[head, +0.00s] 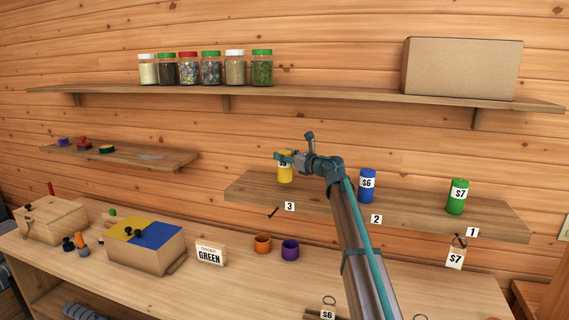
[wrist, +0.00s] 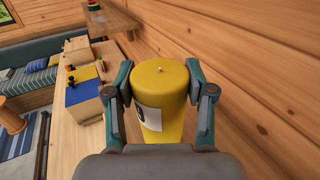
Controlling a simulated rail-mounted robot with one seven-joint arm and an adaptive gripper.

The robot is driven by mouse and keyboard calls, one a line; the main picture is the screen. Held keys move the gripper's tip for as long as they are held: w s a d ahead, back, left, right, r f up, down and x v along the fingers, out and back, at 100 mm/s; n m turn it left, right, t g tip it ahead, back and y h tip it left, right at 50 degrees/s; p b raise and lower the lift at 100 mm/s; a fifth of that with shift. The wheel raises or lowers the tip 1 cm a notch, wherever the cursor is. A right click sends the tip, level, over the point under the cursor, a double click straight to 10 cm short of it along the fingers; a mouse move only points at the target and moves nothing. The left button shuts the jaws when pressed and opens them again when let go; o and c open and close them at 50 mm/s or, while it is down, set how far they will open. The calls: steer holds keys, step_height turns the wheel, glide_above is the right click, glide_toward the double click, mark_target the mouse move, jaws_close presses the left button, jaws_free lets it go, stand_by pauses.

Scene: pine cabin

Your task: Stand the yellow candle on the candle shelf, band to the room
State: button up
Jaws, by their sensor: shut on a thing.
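The yellow candle (head: 285,174) is upright in my gripper (head: 287,157), over the left end of the candle shelf (head: 410,211), near tag 3. I cannot tell whether its base touches the shelf. Its white band, partly covered at the top and reading like $5, faces the room in the head view. In the wrist view the yellow candle (wrist: 160,78) stands between the two fingers, which are shut on its sides, and its band shows at the lower left. A blue candle (head: 367,187) marked $6 and a green candle (head: 457,197) marked $7 stand farther right on the shelf.
Tags 3, 2 and 1 run along the shelf front. A long shelf (head: 330,97) with jars and a cardboard box (head: 462,69) is above. On the bench below are a yellow-blue box (head: 146,247), a GREEN sign (head: 210,254), and orange (head: 262,243) and purple (head: 290,250) cups.

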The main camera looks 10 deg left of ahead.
mark_target(290, 166)
steer(key=shift+w+a+f+p, duration=0.15)
steer(key=shift+f+p, duration=0.1)
steer(key=shift+f, duration=0.65)
steer(key=shift+w+d+f+p, duration=0.1)
steer(key=shift+f+p, duration=0.1)
steer(key=shift+f, duration=0.7)
steer(key=shift+f, duration=0.2)
steer(key=o, duration=1.3)
steer(key=shift+o, duration=0.2)
steer(key=shift+r, duration=0.2)
steer(key=shift+s+f, duration=0.1)
steer(key=shift+s, duration=0.15)
steer(key=b+v, duration=0.3)
steer(key=v, duration=0.8)
steer(key=shift+d+b, duration=0.3)
steer(key=shift+b, duration=0.05)
